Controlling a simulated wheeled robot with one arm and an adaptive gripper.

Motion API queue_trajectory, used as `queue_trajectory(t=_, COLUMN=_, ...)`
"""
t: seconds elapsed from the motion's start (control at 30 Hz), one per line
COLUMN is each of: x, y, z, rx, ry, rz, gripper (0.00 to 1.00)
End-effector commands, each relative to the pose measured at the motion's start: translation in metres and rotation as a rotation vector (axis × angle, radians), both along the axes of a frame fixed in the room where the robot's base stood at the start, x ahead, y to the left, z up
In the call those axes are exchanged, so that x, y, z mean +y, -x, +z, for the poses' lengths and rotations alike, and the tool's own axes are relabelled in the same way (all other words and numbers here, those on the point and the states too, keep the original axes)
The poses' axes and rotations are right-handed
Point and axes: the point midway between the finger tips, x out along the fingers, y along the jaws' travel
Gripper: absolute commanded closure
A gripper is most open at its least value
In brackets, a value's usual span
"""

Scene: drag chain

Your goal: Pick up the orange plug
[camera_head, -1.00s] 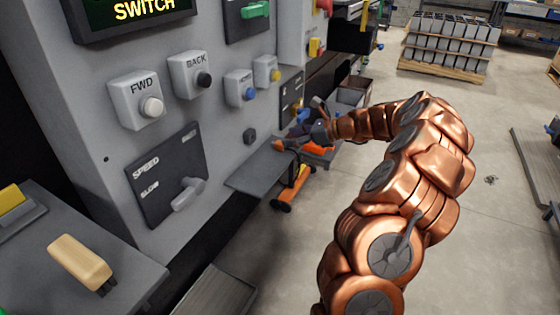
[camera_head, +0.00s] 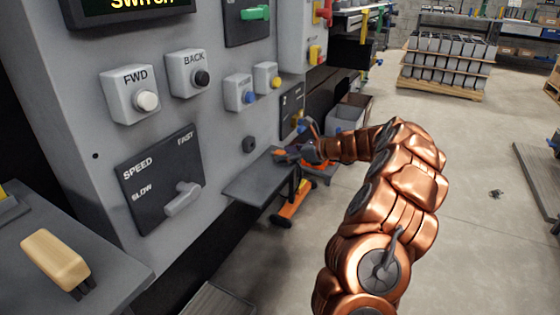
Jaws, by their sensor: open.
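A small orange piece, which looks like the orange plug (camera_head: 279,153), shows at the tip of my gripper (camera_head: 286,157), over the small grey shelf (camera_head: 250,186) on the machine's front. My gripper is open, with its fingers pointing left toward the machine. The fingers cover part of the orange piece, so I cannot tell whether they touch it or sit around it.
A tan plug with dark prongs (camera_head: 55,260) lies on the grey ledge at lower left. The grey machine (camera_head: 215,120) carries buttons, a speed lever (camera_head: 183,198) and a dark round socket (camera_head: 249,145). An orange wheeled item (camera_head: 293,205) stands below the shelf. Open floor lies to the right.

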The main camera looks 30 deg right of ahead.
Motion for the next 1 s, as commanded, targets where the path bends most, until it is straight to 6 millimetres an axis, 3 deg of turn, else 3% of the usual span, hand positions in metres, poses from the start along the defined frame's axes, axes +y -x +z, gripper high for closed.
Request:
queue_trajectory(t=0.27, x=0.002, y=-0.0035, z=-0.0008, rx=-0.001, ry=0.0, rz=-0.001, gripper=0.43)
queue_trajectory(t=0.8, x=0.0019, y=-0.0033, z=-0.0007, rx=-0.001, ry=0.0, rz=-0.001, gripper=0.99)
queue_trajectory(t=1.0, x=0.0019, y=-0.0034, z=-0.0006, rx=-0.001, ry=0.0, rz=-0.001, gripper=1.0)
